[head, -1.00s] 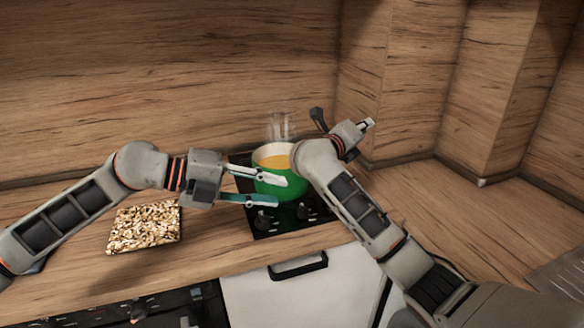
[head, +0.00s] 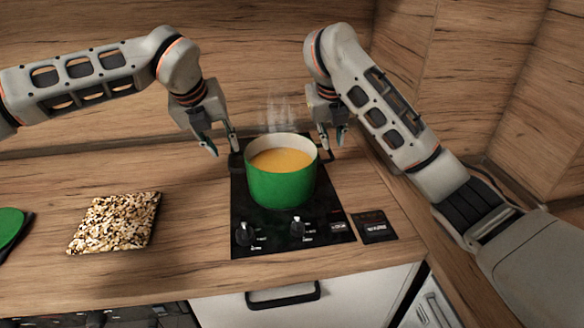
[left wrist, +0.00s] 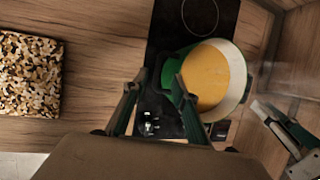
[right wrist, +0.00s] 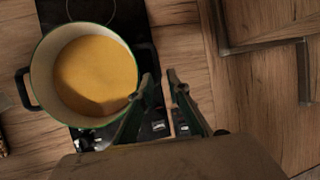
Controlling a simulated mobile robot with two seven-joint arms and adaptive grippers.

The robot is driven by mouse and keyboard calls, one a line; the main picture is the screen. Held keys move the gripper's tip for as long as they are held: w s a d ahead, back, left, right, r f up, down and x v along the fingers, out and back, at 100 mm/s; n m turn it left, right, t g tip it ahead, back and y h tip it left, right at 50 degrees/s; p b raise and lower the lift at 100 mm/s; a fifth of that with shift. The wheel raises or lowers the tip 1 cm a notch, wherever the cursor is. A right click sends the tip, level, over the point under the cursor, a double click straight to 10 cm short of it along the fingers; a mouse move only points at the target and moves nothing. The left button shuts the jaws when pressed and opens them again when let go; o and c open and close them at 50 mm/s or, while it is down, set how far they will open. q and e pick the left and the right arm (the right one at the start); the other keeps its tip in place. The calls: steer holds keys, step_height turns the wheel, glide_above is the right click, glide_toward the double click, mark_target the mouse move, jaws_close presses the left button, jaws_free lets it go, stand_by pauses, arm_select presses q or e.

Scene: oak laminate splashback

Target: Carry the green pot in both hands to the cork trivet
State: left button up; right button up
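The green pot (head: 282,187) stands upright on the black hob, filled with orange soup and steaming. The cork trivet (head: 115,223) is the speckled square on the counter to its left. It also shows in the left wrist view (left wrist: 30,75). My left gripper (head: 225,148) is open and points down by the pot's left side; in the left wrist view (left wrist: 157,88) its fingers are spread near the pot's dark handle. My right gripper (head: 332,145) is open and points down by the pot's right side; in the right wrist view (right wrist: 160,80) nothing is between its fingers.
The black hob (head: 275,232) has knobs at its front. A small black item (head: 375,227) lies to its right. A green round thing (head: 10,226) is at the left edge. The wooden wall stands close behind; the trivet's top is bare.

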mark_target(229, 158)
steer(key=shift+a, duration=0.15)
arm_select(q)
steer(key=shift+w+a+r, duration=0.15)
steer(key=shift+a, duration=0.1)
arm_select(e)
steer(key=shift+s+a, duration=0.1)
steer(key=shift+s, duration=0.05)
